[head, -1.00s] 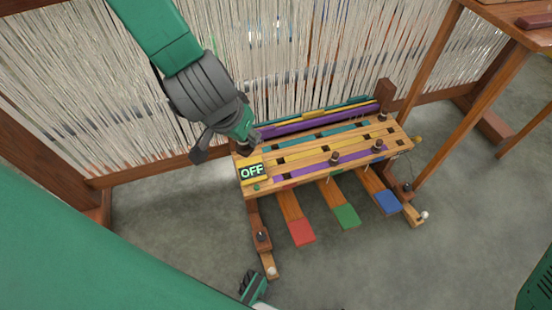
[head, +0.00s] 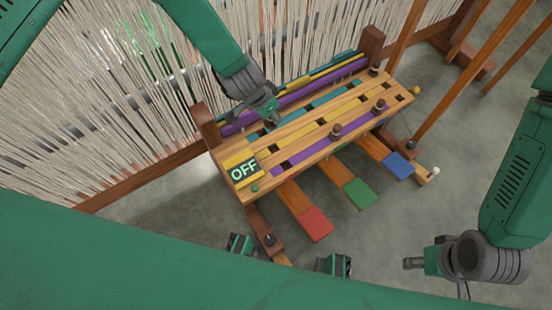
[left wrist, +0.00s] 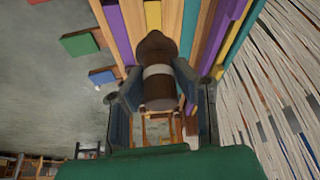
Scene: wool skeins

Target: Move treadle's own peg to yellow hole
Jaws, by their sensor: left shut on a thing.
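My left gripper (head: 268,115) is over the back left of the wooden peg board (head: 318,116). In the left wrist view it is shut on a dark brown peg (left wrist: 158,88) with a pale band. The peg's lower end against the board is hidden. The board has yellow (head: 307,132), purple and teal strips with dark holes. Two other pegs stand near the front purple strip, one in the middle (head: 336,131) and one to the right (head: 379,107). Red (head: 315,223), green (head: 359,192) and blue (head: 398,165) treadles stick out in front. My right gripper (head: 412,263) is at lower right, away from the board; its opening is unclear.
An OFF display (head: 243,170) sits at the board's left end. Pale warp threads (head: 130,110) hang behind the board. A dark peg-like knob (head: 374,70) is at the back right. Wooden legs (head: 425,75) stand to the right.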

